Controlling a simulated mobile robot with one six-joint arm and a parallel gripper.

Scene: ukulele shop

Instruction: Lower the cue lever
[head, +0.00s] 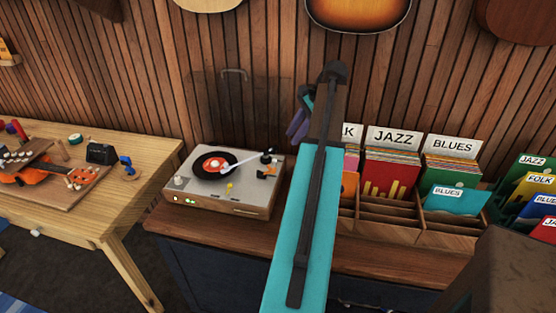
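A grey record player (240,198) sits on the wooden counter, left of my arm. A black record (208,171) with a red label lies on its platter. The white tonearm (246,159) reaches from its pivot at the back right to over the record. A small orange piece (266,172) stands by the pivot and a small yellow piece (229,188) is on the front deck; I cannot tell which is the cue lever. My gripper (299,122) shows as purple and teal parts beyond my arm, right of the player and apart from it. Its fingers are partly hidden.
Wooden record bins (384,214) with JAZZ and BLUES dividers stand right of my arm. A workbench (92,221) with an orange ukulele (48,178) is at left. A slatted wall (150,80) with hanging instruments rises behind.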

